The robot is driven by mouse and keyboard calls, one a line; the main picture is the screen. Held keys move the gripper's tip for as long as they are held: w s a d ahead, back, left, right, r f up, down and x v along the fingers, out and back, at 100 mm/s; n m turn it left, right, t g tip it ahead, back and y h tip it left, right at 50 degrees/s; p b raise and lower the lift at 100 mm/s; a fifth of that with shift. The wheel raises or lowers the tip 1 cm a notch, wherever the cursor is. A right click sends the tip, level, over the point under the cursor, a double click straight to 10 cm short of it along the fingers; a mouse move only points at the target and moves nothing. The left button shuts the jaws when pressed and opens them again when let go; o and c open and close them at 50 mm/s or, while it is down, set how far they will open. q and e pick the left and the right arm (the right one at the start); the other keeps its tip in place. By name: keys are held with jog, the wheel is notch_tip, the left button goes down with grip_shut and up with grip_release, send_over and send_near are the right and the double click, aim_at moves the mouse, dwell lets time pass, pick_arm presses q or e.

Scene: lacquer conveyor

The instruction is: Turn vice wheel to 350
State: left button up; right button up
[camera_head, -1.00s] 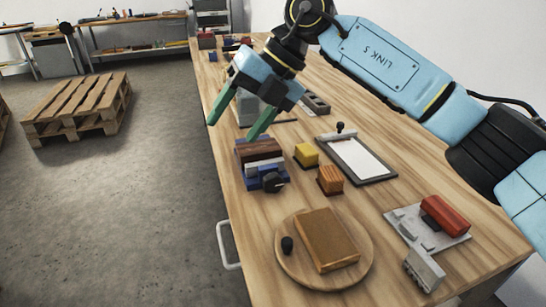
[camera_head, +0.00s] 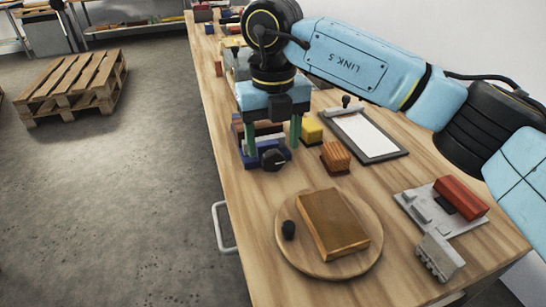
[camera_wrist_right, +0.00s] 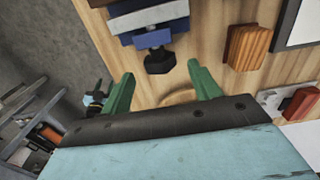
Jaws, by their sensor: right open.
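The vice (camera_head: 249,163) is a small blue tool on the table, with dark brown and grey jaw layers. Its black wheel (camera_head: 273,160) is on the side nearest the head camera. My right gripper (camera_head: 273,149) is open and points down, its two green fingers at either side of the vice's wheel end. In the wrist view the black wheel (camera_wrist_right: 160,62) shows just beyond and between the green fingertips (camera_wrist_right: 160,72), with the blue vice body (camera_wrist_right: 152,40) behind it. Contact cannot be told. My arm hides part of the vice. My left gripper is not in view.
An orange-brown block (camera_head: 336,155) and a yellow block (camera_head: 312,130) stand right of the vice. A clipboard (camera_head: 368,136) lies beyond them. A round board (camera_head: 290,255) with a wooden block is in front. A grey plate with a red part (camera_head: 461,198) lies at right.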

aim_at(280, 152)
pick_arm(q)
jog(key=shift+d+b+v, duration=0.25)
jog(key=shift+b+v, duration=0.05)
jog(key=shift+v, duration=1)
pick_arm(e)
jog(key=shift+f, duration=1.65)
jog(key=c, duration=1)
jog(key=shift+o, duration=0.2)
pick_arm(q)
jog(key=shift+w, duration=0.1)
pick_arm(e)
jog(key=shift+d+y, duration=0.1)
jog(key=shift+y, duration=0.2)
